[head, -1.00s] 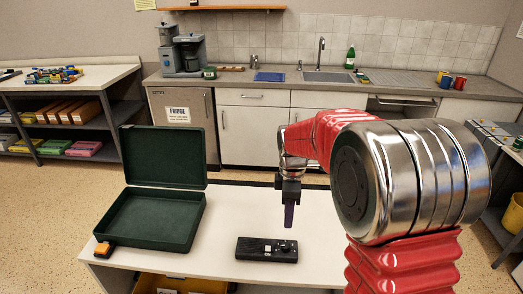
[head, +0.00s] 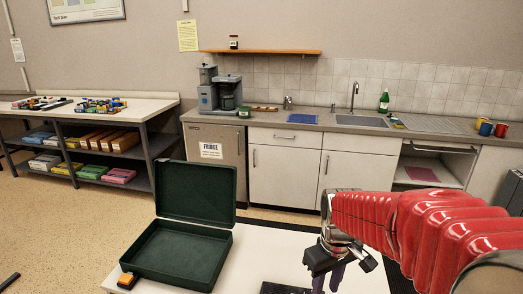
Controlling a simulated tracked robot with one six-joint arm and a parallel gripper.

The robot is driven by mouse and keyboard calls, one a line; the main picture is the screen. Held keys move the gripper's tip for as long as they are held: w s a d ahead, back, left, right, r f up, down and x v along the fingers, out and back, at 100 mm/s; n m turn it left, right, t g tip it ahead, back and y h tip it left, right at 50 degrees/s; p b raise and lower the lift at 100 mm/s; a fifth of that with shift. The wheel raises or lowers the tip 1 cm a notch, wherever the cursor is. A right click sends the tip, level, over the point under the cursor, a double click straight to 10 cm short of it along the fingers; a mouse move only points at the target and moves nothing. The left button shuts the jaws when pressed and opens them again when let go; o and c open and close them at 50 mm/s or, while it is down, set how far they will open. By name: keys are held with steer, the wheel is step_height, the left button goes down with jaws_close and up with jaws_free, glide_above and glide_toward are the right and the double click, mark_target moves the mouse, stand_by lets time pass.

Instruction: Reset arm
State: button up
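My gripper (head: 327,284) is at the lower right of the head view, above the white table (head: 262,250). It points down, and its two purple fingers show apart with a gap between them. I see nothing held in the gap, though the fingertips are close to the bottom edge of the picture. My red arm reaches in from the right edge. A black device (head: 281,288) lies on the table just left of the gripper, mostly cut off by the bottom edge.
An open dark green case (head: 180,256) stands on the table to the left, with a small orange-and-black item (head: 127,280) at its corner. Behind are a counter (head: 270,124) with a sink and coffee machine (head: 222,95), and a shelf bench (head: 90,108) at left.

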steer(key=s+r+m+t, duration=0.4)
steer(key=s+r, duration=0.6)
steer(key=s, duration=0.5)
steer(key=shift+m+t, duration=0.3)
steer(key=shift+t, duration=0.2)
